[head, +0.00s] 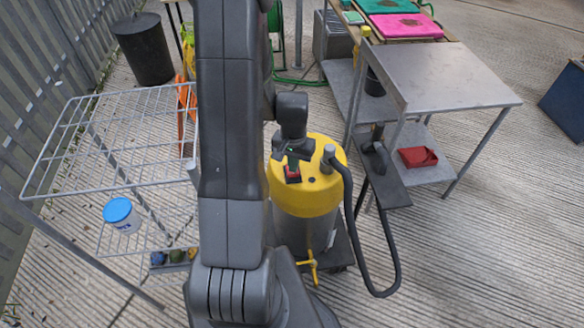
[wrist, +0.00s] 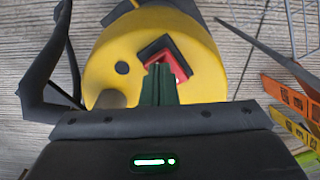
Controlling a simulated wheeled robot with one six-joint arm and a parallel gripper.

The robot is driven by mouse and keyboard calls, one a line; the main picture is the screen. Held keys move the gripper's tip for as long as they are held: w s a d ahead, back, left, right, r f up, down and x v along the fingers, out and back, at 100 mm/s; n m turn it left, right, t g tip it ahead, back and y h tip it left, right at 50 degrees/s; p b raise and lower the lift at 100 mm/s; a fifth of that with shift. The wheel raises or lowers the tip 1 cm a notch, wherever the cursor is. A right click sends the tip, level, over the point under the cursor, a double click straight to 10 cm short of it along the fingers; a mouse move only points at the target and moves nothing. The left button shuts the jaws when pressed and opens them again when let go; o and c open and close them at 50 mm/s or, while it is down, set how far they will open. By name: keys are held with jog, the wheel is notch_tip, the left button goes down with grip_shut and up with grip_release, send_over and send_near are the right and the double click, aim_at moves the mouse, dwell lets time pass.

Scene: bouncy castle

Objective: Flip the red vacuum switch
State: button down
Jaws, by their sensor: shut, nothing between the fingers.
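A yellow-topped vacuum (head: 322,190) with a steel drum stands in the middle of the head view. Its red switch (head: 292,174) sits in a black surround on the yellow lid. In the wrist view the red switch (wrist: 178,65) shows just beyond my fingertips, partly hidden by them. My gripper (head: 293,160) is above the lid, its fingers shut and empty. In the wrist view the closed dark green fingers (wrist: 159,75) overlap the near-left part of the switch surround. I cannot tell whether they touch the switch.
A black hose (head: 390,262) loops from the lid to the right. A white wire rack (head: 110,140) stands left with a blue-lidded tub (head: 121,214). Orange levels (wrist: 290,97) show right in the wrist view.

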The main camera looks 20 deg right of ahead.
jog(key=shift+f+b, duration=0.4)
jog(key=shift+f, duration=0.15)
jog(key=shift+r+p, duration=2.35)
jog(key=shift+r, duration=1.2)
jog(key=shift+f, duration=0.15)
notch_tip(320, 180, down, 7)
jog(key=b, duration=0.5)
jog(key=shift+r, duration=0.2)
jog(key=shift+r+p, duration=0.1)
jog(key=shift+p, duration=0.2)
